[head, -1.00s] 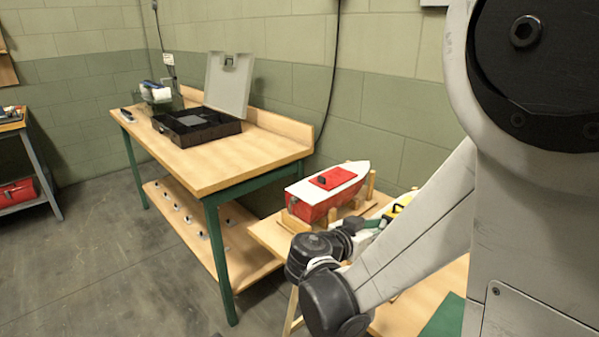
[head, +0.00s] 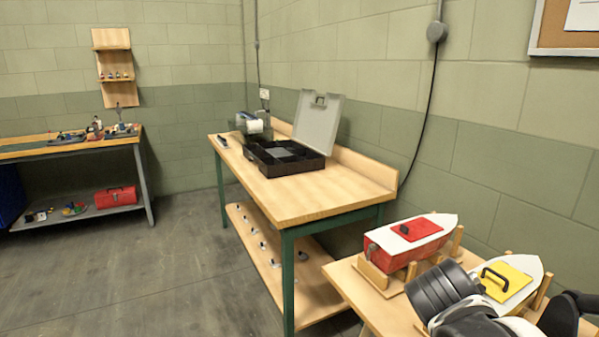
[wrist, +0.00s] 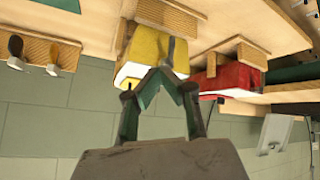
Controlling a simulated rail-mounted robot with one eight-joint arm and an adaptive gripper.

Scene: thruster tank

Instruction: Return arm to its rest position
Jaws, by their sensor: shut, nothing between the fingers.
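My gripper (wrist: 161,74) is shut and empty in the wrist view, its two green-lined fingers meeting at the tips. It overlaps the yellow boat (wrist: 140,48) in that view, and I cannot tell the gap between them. My dark arm joints fill the lower right of the head view, in front of the boat with the yellow hatch (head: 508,281). My fingers are not clear in the head view. The red boat (head: 412,240) sits on a wooden stand beside it, and it also shows in the wrist view (wrist: 230,80).
A green-legged workbench (head: 310,195) holds an open black case (head: 284,163) with a raised grey lid. A second bench (head: 70,145) with a red toolbox (head: 116,197) below stands at the far left. The floor between the benches is clear. A wall runs behind the boats.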

